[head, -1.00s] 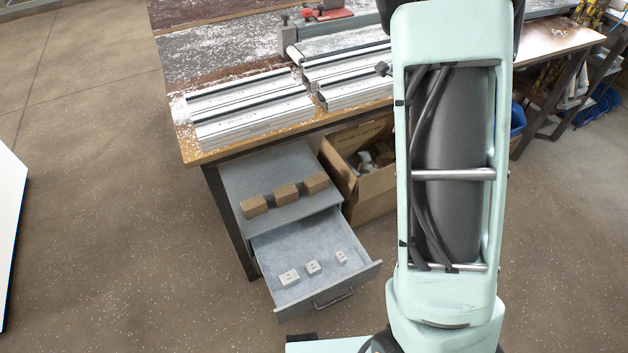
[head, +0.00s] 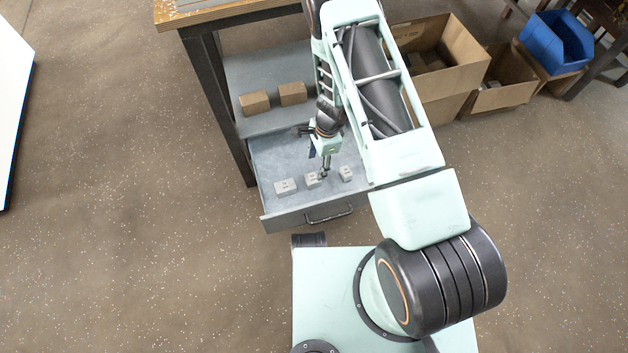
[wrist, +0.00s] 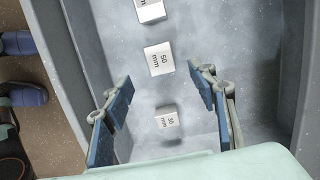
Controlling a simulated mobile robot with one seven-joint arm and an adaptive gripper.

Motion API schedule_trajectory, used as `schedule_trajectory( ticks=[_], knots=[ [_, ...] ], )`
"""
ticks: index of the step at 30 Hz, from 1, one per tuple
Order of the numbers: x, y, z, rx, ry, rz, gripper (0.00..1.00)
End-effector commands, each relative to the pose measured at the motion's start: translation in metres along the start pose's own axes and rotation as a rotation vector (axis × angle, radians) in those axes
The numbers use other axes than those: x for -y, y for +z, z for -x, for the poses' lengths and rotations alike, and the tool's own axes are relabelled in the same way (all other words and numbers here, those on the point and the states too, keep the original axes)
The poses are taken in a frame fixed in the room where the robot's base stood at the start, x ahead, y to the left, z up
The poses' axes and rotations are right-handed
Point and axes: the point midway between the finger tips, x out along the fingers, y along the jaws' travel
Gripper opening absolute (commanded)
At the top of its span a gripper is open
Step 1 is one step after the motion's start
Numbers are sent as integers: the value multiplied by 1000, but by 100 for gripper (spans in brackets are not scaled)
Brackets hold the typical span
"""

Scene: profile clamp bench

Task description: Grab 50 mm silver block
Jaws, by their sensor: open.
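The 50 mm silver block (wrist: 159,59) lies in the open drawer, its label readable in the wrist view, between two other silver blocks. It appears as the middle block (head: 311,181) in the head view, partly behind my gripper. My gripper (wrist: 161,77) is open and empty, pointing down into the drawer. In the wrist view its two blue-padded fingers stand apart, with the 50 mm block just past the fingertips, between their lines. The 30 mm block (wrist: 167,122) shows lower between the fingers. The largest block (wrist: 150,10) is cut off at the top edge.
The grey drawer (head: 271,210) is pulled out, its walls close around the blocks. Brown blocks (head: 255,102) sit on the shelf above it, under the bench (head: 235,10). Cardboard boxes (head: 440,75) and a blue bin (head: 556,42) stand to the right.

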Motion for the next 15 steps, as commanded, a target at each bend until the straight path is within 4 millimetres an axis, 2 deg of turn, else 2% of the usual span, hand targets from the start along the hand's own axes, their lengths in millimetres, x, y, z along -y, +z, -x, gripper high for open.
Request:
schedule_trajectory(
  ticks=[6,15],
  knots=[
    [-1,-1,-37,-1,1,-2,53],
    [0,-1,-64,-2,1,-2,53]
  ],
)
